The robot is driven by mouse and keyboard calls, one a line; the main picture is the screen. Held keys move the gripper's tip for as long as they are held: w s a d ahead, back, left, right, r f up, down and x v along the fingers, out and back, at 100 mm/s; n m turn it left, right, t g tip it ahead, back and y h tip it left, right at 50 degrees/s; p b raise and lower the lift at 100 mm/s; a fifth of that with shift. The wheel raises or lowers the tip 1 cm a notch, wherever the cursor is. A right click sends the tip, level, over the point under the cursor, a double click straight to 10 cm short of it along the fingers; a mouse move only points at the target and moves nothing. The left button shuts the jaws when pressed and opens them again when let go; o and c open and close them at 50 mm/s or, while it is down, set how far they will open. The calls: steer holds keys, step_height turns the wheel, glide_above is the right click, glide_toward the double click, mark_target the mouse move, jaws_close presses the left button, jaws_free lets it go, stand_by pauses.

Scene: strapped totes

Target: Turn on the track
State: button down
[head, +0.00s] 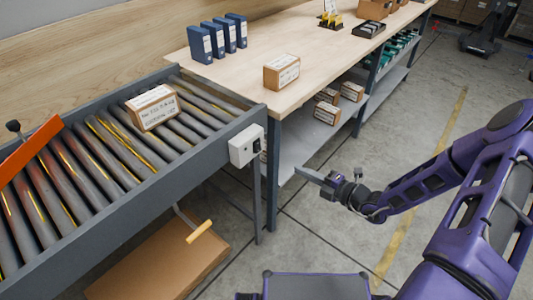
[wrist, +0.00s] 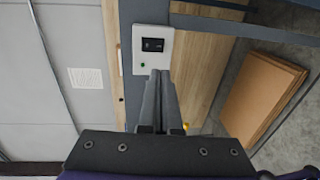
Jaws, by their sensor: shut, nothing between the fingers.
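The track is a grey-framed roller conveyor (head: 110,150) at the left of the head view. A white switch box (head: 246,146) is fixed on its side frame near the right end. In the wrist view, the box (wrist: 166,60) shows a black rocker switch (wrist: 153,45) and a small green dot below it. My gripper (head: 300,170) is shut and empty, to the right of the box in the head view. In the wrist view, its fingertips (wrist: 158,74) point toward the box and overlap its lower edge. I cannot tell whether they touch it.
A small carton (head: 153,107) lies on the rollers, with an orange bar (head: 28,150) farther left. The wooden bench (head: 240,75) holds another carton (head: 282,72) and blue binders (head: 218,40). Flat cardboard (head: 160,268) lies below the conveyor. The floor around my arm is open.

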mark_target(259, 150)
steer(key=b+x, duration=0.1)
steer(key=x, duration=1.3)
steer(key=shift+a+f, duration=0.1)
steer(key=shift+f, duration=0.05)
steer(key=shift+y+b, duration=0.3)
steer(key=shift+s+d, duration=0.1)
steer(key=shift+d, duration=0.1)
steer(key=f+p+v, duration=0.1)
steer(key=f+v, duration=0.1)
steer(key=v, duration=1.1)
steer(key=shift+s+f, duration=0.25)
steer(key=shift+f, duration=0.05)
